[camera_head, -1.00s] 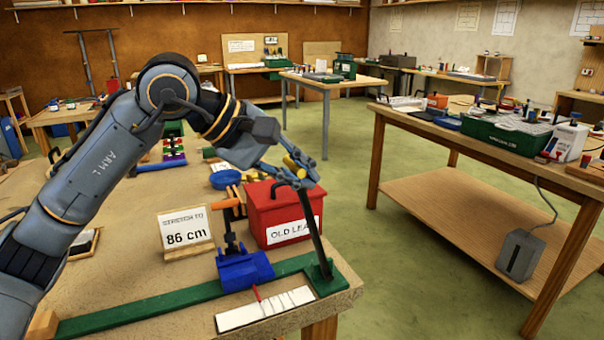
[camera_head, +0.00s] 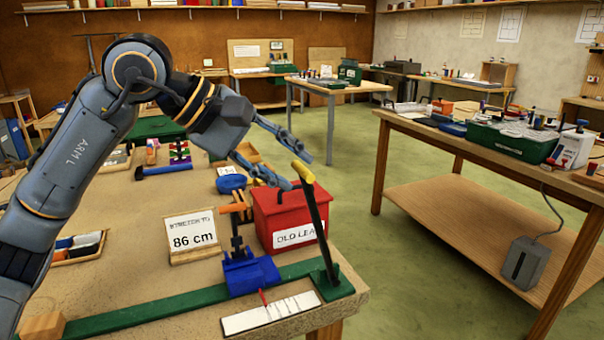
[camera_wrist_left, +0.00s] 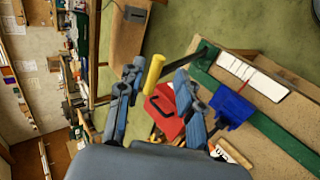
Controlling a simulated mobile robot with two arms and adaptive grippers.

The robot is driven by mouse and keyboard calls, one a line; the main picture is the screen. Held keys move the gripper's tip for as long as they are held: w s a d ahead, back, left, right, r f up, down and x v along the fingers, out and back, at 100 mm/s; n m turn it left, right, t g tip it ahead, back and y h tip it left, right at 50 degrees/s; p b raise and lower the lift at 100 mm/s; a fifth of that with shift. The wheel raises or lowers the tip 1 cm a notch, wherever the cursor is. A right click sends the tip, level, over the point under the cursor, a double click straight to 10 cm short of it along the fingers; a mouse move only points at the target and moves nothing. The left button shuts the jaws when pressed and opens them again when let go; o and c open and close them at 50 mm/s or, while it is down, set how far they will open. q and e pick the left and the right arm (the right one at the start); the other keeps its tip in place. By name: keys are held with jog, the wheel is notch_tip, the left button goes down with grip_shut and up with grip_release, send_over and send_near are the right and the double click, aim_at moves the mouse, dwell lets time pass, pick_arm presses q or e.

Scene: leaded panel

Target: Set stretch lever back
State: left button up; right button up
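The stretch lever is a dark bar (camera_head: 319,228) with a yellow handle (camera_head: 303,171). It rises from the right end of the green rail (camera_head: 150,309) and leans left at the top. My left gripper (camera_head: 293,166) is open just left of the handle. In the left wrist view, the handle (camera_wrist_left: 154,73) shows between the spread fingertips (camera_wrist_left: 157,70), with gaps on both sides; whether it lies between them or just beyond, I cannot tell. A blue clamp block (camera_head: 250,274) sits on the rail. A white scale (camera_head: 271,313) with a red pointer lies in front. My right gripper is out of view.
A red box (camera_head: 284,213) labelled "OLD LEA..." stands behind the lever. A sign (camera_head: 190,231) reads "STRETCH TO 86 cm". The bench (camera_head: 130,225) ends just right of the lever; open floor (camera_head: 415,265) lies beyond, then another table (camera_head: 470,130).

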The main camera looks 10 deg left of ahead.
pick_arm(q)
jog(key=v, duration=0.8)
